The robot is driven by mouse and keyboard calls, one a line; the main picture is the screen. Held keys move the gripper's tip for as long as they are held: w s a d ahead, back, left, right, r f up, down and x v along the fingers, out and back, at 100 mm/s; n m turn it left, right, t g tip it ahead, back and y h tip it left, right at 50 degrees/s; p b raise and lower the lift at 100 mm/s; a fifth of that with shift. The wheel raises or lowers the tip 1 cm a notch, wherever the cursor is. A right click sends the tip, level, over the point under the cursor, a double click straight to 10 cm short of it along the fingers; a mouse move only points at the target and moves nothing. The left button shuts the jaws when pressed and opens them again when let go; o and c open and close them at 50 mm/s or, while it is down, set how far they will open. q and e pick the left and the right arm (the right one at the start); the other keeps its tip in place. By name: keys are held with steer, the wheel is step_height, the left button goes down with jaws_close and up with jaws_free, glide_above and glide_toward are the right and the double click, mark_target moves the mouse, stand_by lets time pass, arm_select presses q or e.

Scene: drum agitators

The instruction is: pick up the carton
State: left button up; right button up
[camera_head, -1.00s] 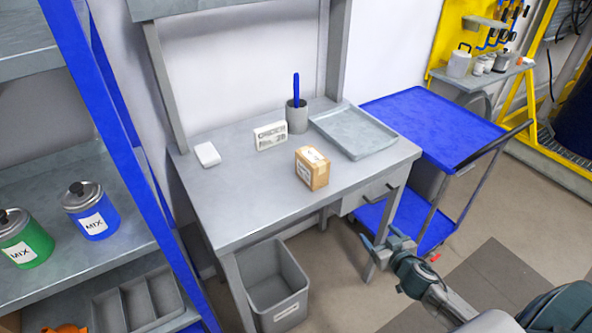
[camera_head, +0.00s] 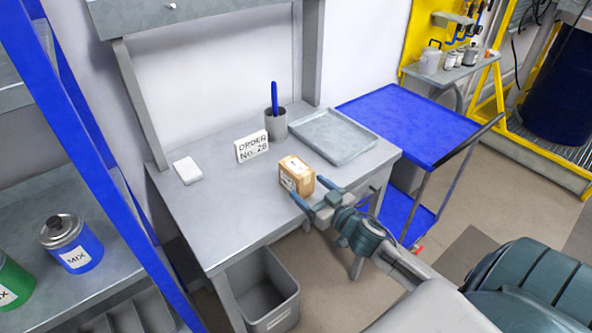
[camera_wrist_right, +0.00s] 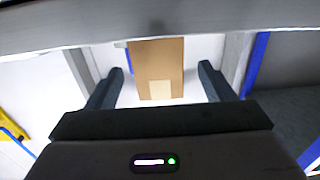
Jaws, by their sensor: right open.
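The carton (camera_head: 297,175) is a small brown box with white labels, standing on the grey desk near its front right edge. In the right wrist view the carton (camera_wrist_right: 157,70) shows between and beyond the two fingers. My right gripper (camera_head: 311,197) is open at the carton's front right side, its fingers pointing at the box. The right gripper (camera_wrist_right: 168,82) also shows open in the wrist view. I cannot tell whether a finger touches the carton. My left gripper is not in view.
On the desk (camera_head: 215,215) are an order sign (camera_head: 252,147), a pen cup (camera_head: 276,125), a grey tray (camera_head: 333,137) and a white block (camera_head: 187,171). A blue cart (camera_head: 415,122) stands to the right. A grey bin (camera_head: 268,298) is below. A shelf with mix cans (camera_head: 71,244) is left.

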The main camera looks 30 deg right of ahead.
mark_target(307, 186)
steer(key=shift+w+r+p, duration=0.15)
steer(key=shift+w+p, duration=0.15)
steer(key=shift+w, duration=0.5)
steer(key=shift+w+a+f+p, duration=0.1)
steer(key=shift+w+f+p, duration=0.1)
steer(key=shift+p, duration=0.1)
steer(key=shift+w, duration=0.1)
steer(key=shift+w+p, duration=0.35)
steer(key=shift+w, duration=0.2)
steer(key=shift+w+f+b, duration=0.15)
steer(key=shift+w+b, duration=0.5)
steer(key=shift+w, duration=0.05)
steer(key=shift+w+a+b, duration=0.1)
steer(key=shift+w+b, duration=0.35)
steer(key=shift+w, duration=0.85)
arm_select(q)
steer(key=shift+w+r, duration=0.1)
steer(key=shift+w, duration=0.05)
arm_select(e)
steer(key=shift+r, duration=0.2)
